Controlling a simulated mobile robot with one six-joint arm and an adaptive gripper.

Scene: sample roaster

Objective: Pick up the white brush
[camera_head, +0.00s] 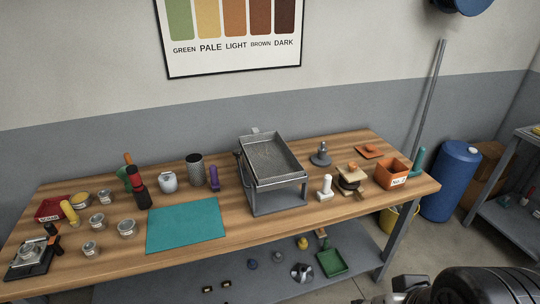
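The white brush (325,187) stands upright on the wooden workbench (240,238), with a white handle above a pale block-like base. It is just right of the metal tray stand, near the front right part of the bench. Part of my arm shows dark at the bottom right corner, with what seems to be my gripper (398,289) at its left end. It is low in the picture and apart from the brush. Its fingers are too cut off to tell open from shut.
The metal tray on its stand (275,180) is left of the brush. A wooden-and-dark item (349,178), an orange box (391,174) and a grey tamper-like piece (320,156) are close by. A teal mat (186,225) and several jars lie left. A lower shelf holds small items.

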